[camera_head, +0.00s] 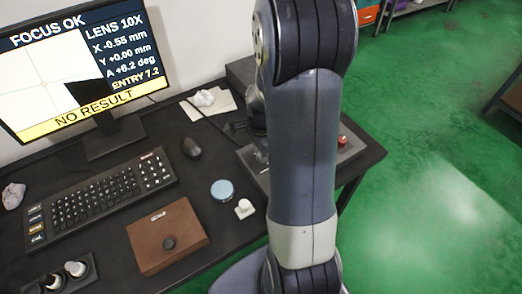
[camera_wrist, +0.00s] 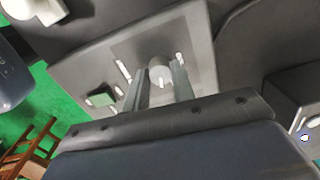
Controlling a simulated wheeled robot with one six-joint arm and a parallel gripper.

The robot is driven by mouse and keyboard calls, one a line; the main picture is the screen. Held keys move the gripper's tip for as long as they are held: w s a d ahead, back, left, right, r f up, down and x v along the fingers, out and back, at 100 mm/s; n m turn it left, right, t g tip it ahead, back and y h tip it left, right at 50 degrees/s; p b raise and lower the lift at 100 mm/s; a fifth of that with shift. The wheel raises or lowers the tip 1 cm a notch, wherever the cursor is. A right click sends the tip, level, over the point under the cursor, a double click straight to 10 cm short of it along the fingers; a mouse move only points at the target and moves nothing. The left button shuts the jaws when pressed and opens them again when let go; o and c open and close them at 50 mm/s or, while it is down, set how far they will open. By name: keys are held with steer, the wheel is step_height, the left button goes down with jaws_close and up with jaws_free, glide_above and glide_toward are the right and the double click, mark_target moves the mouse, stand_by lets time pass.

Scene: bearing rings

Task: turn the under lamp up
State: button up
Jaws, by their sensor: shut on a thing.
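In the wrist view, my gripper (camera_wrist: 161,78) has one finger on each side of a small pale round knob (camera_wrist: 159,66) and is shut on it. The knob stands on a grey panel (camera_wrist: 205,60) with light slot-like marks beside it. A light mark shows on the knob's near side. No label is readable, so I cannot tell which lamp it serves. In the head view, my arm hides the gripper, the knob and much of the grey unit (camera_head: 345,157). The monitor (camera_head: 75,55) shows a mostly white picture with a black corner and reads "NO RESULT".
On the dark desk stand a keyboard (camera_head: 100,199), a mouse (camera_head: 191,147), a brown box (camera_head: 165,236), a blue round piece (camera_head: 222,190) and a small white piece (camera_head: 244,208). A red button (camera_head: 342,140) is on the grey unit. Green floor is open at right.

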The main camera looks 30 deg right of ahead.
stand_by(0.3)
steer(key=o, duration=1)
steer(key=r, duration=0.5)
steer(key=r+p, duration=0.1)
steer(key=r, duration=0.4)
steer(key=shift+s+r, duration=0.2)
steer(key=shift+r, duration=0.2)
